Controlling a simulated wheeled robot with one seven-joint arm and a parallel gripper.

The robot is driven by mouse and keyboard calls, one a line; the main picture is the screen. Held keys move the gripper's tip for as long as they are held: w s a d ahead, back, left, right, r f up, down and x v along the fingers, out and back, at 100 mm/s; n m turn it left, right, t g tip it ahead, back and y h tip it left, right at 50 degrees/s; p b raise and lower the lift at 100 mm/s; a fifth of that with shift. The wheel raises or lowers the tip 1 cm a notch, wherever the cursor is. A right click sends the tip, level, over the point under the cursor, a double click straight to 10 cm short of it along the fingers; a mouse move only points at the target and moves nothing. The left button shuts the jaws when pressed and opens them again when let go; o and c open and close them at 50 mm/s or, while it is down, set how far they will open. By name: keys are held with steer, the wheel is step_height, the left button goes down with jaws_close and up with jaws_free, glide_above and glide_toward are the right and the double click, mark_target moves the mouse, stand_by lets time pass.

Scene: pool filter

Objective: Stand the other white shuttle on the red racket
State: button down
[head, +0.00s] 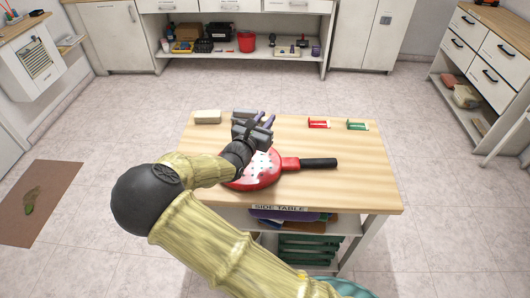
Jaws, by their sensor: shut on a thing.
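The red racket (270,172) lies on the wooden side table (365,190), its black handle pointing right. Its face shows a pale area with dark dots, partly covered by my arm. I cannot make out a white shuttle clearly, either in the fingers or on the racket.
Two grey blocks (207,117) (243,112) lie at the table's back left. A red item (318,124) and a green item (357,125) lie at the back right. The table's right side is clear. A shelf unit (225,64) stands along the far wall.

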steer(key=shift+s+a, duration=0.1)
step_height(320, 180, down, 6)
steer(key=shift+f, duration=0.1)
stand_by(0.4)
steer(key=shift+f, duration=0.1)
steer(key=shift+f, duration=1.75)
steer(key=shift+f, duration=0.15)
steer(key=c, duration=1.3)
jaws_free()
steer(key=shift+o, duration=0.2)
